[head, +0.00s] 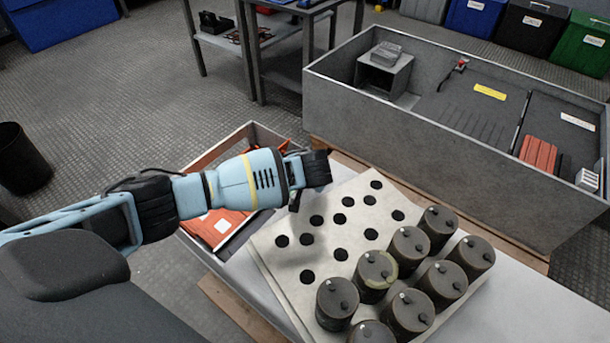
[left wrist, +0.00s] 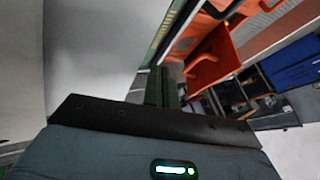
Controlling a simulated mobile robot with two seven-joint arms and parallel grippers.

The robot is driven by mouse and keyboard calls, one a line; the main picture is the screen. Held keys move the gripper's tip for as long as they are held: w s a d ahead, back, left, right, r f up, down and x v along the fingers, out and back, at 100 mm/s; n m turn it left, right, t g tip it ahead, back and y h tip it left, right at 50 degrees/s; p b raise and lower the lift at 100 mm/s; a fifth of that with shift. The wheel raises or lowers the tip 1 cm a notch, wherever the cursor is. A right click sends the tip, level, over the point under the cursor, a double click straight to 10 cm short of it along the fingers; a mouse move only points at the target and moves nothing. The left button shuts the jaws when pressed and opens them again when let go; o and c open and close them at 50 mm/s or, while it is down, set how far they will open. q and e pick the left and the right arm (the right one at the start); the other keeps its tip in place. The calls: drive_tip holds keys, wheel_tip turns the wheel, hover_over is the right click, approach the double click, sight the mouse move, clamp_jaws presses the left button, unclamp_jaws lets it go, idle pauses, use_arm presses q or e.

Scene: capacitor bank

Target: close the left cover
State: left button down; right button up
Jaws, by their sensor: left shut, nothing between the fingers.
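A grey open-topped cabinet (head: 410,140) lies at the right. Inside it are a dark panel with a yellow label (head: 490,91) and, right of a divider, a dark panel with a white label (head: 577,122). I cannot tell which part is the left cover. My right gripper is out of view.
Several dark cylindrical capacitors (head: 408,246) stand on the board's right part. An open tray with orange items (head: 215,225) lies under my left arm; an orange item (left wrist: 212,60) shows in the left wrist view. A grey workbench (head: 290,50) stands behind.

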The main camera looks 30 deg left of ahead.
use_arm(q)
drive_tip(key=b+x, duration=0.1)
drive_tip(key=x, duration=0.3)
drive_tip(key=shift+s+d+b, duration=0.1)
drive_tip(key=shift+s+b, duration=0.05)
drive_tip(key=shift+b, duration=0.2)
drive_tip(key=shift+w+a+r, duration=0.1)
drive_tip(key=shift+a+r, duration=0.15)
drive_tip(key=shift+a, duration=0.35)
drive_tip(key=shift+w+a+r, duration=0.1)
drive_tip(key=shift+a+r, duration=0.15)
drive_tip(key=shift+a, duration=0.35)
drive_tip(key=shift+a+r, duration=0.1)
drive_tip(key=shift+a, duration=0.45)
drive_tip(key=shift+a+r, duration=0.1)
drive_tip(key=shift+r, duration=0.1)
